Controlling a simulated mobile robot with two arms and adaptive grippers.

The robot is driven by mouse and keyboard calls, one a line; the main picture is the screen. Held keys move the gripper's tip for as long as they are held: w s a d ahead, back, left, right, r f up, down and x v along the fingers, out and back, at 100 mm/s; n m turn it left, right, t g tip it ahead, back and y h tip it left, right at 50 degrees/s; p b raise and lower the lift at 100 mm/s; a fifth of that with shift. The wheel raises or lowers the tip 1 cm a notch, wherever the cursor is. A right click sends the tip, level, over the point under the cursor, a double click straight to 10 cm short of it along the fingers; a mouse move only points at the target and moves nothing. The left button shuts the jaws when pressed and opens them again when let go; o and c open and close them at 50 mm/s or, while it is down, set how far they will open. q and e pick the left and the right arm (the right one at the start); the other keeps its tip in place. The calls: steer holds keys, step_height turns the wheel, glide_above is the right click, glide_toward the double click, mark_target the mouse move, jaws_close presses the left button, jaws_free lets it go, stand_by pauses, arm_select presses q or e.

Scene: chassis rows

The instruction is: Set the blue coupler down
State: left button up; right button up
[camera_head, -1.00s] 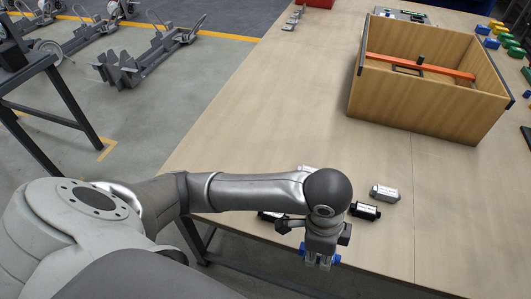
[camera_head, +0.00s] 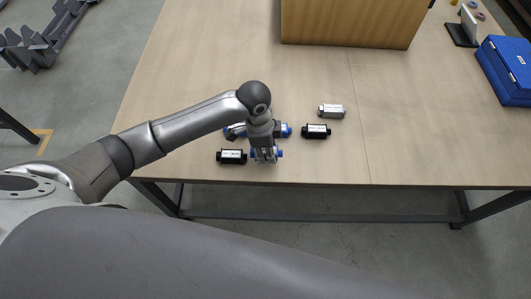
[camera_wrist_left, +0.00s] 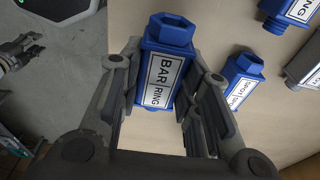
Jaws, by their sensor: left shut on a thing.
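My left gripper (camera_head: 265,155) is shut on a blue coupler (camera_wrist_left: 162,75), near the front edge of the table. In the wrist view the coupler sits between the two fingers, its label reading BAR RING, its hex end toward the top. In the head view its blue ends (camera_head: 280,153) show on both sides of the fingers. I cannot tell whether it touches the table. Other blue couplers lie behind it, partly hidden by the arm; one shows right of the wrist (camera_head: 286,130). A grey part like my right gripper (camera_wrist_left: 22,50) shows at the wrist view's left edge.
Black couplers lie left (camera_head: 232,156) and right (camera_head: 316,131) of the gripper, with a silver coupler (camera_head: 331,111) farther back. A wooden box (camera_head: 345,22) stands at the back, a blue case (camera_head: 505,70) at the right. The table (camera_head: 420,130) is clear between them.

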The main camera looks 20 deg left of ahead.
mark_target(266, 155)
arm_select(q)
steer(key=shift+w+a+f, duration=0.15)
steer(key=shift+f, duration=0.1)
steer(key=shift+f+p, duration=0.35)
steer(key=shift+f, duration=1.25)
steer(key=o, duration=1)
steer(key=shift+f, duration=0.15)
steer(key=r, duration=0.4)
steer(key=a+r, duration=0.1)
steer(key=r, duration=0.7)
steer(key=shift+a+r, duration=0.15)
steer(key=shift+a, duration=0.1)
steer(key=shift+s+d, duration=0.1)
steer(key=shift+s, duration=0.1)
